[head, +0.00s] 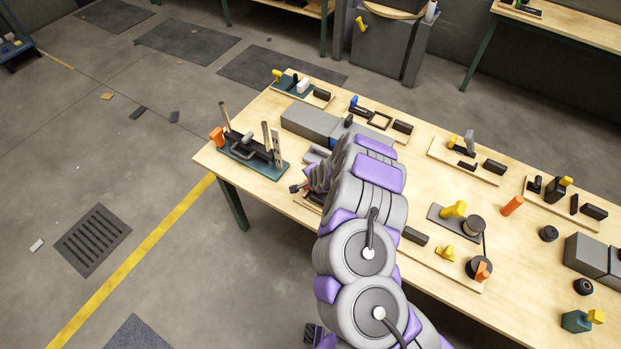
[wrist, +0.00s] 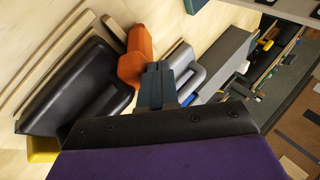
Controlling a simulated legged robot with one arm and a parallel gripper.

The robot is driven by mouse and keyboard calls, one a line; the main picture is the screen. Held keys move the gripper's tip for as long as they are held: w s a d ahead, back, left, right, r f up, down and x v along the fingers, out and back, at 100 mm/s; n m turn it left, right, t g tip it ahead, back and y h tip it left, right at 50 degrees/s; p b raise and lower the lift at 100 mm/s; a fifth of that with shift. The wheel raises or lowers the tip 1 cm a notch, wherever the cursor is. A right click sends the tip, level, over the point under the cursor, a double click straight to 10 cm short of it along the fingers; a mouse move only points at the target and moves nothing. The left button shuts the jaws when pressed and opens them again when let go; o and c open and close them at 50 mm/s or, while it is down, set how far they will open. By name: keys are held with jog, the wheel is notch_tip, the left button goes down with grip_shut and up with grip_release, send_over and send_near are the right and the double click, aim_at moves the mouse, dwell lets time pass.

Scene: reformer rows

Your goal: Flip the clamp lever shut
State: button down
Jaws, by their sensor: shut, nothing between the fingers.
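In the wrist view an orange handle (wrist: 137,58), which looks like the clamp lever, stands beside a rounded black block (wrist: 72,92) on a pale wooden board. My gripper (wrist: 156,82) is shut and empty, with its dark fingertips just right of the orange handle. I cannot tell whether they touch it. In the head view my gripper (head: 296,188) is low over the table's near left edge, and my arm hides most of that board. The lever's angle is hard to judge.
A teal-based fixture (head: 250,158) with upright posts stands left of my gripper on the wooden table (head: 215,158). A long grey block (head: 310,121) and a grey looped part (wrist: 183,60) lie beyond it. Several other fixtures fill the table's right side. Floor at left is mostly open.

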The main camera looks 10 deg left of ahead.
jog(key=shift+s+d+f+t+y+b, duration=0.15)
jog(key=shift+d+f+t+y+b, duration=0.35)
jog(key=shift+b, duration=1.3)
jog(key=shift+a+r+y+b, duration=0.1)
jog(key=shift+r+y+b, duration=0.1)
jog(key=shift+y+b, duration=0.15)
jog(key=shift+r+m+y+b, duration=0.1)
jog(key=shift+m+y+b, duration=0.2)
jog(key=shift+b, duration=0.5)
